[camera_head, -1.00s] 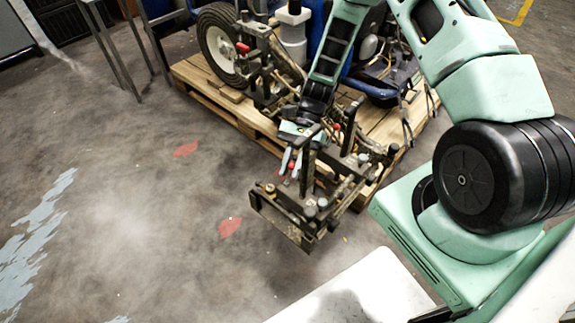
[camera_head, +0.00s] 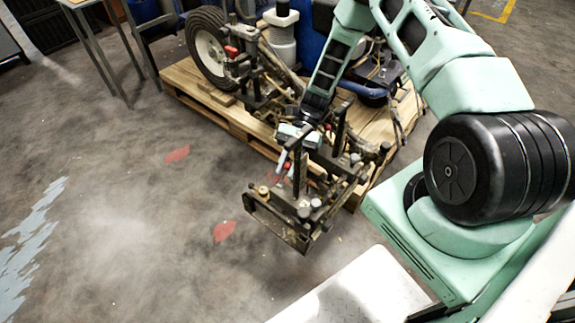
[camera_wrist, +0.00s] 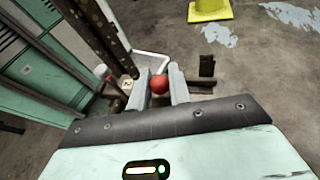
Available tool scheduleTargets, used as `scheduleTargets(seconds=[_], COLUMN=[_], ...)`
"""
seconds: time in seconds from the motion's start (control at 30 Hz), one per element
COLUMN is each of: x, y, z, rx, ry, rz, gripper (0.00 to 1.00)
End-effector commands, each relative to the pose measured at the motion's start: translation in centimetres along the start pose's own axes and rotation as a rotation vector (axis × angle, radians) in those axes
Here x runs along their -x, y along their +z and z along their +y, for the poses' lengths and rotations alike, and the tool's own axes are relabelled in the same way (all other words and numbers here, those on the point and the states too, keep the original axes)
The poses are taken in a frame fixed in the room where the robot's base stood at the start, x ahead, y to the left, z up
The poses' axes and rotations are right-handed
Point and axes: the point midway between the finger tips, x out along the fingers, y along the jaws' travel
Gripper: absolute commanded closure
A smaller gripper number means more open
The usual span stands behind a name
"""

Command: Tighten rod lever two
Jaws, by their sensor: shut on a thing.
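The line striper (camera_head: 262,80) stands on a wooden pallet, with its dark metal front frame (camera_head: 275,222) reaching out over the floor. In the wrist view a round red lever knob (camera_wrist: 159,85) sits between the two grey fingers of my gripper (camera_wrist: 164,82), which is shut on it. In the head view my gripper (camera_head: 284,163) is low at the front frame, beside an upright dark post. The knob's rod is mostly hidden by the fingers and frame. I cannot tell from these views how far the lever is turned.
Dark upright bars (camera_wrist: 98,30) of the machine stand close to the left of my fingers in the wrist view. The wooden pallet (camera_head: 240,118) lies behind the frame. A yellow object (camera_wrist: 209,10) stands on the floor. The floor on the left is open.

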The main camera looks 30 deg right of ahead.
Motion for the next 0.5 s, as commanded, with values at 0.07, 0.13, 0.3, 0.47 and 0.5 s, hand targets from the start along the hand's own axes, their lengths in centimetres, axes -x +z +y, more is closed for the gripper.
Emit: scheduleTargets(seconds=[0.07,0.13,0.3,0.47,0.5], x=[0.13,0.13,0.08,0.27,0.5], y=[-0.08,-0.09,-0.08,-0.07,-0.07], z=[-0.03,-0.02,0.0,0.0,-0.01], rx=[-0.001,-0.001,-0.001,-0.001,-0.001], ry=[-0.003,-0.003,-0.002,-0.002,-0.002], rz=[0.003,0.004,0.003,0.004,0.004], gripper=[0.78,0.6,0.6,0.6,0.6])
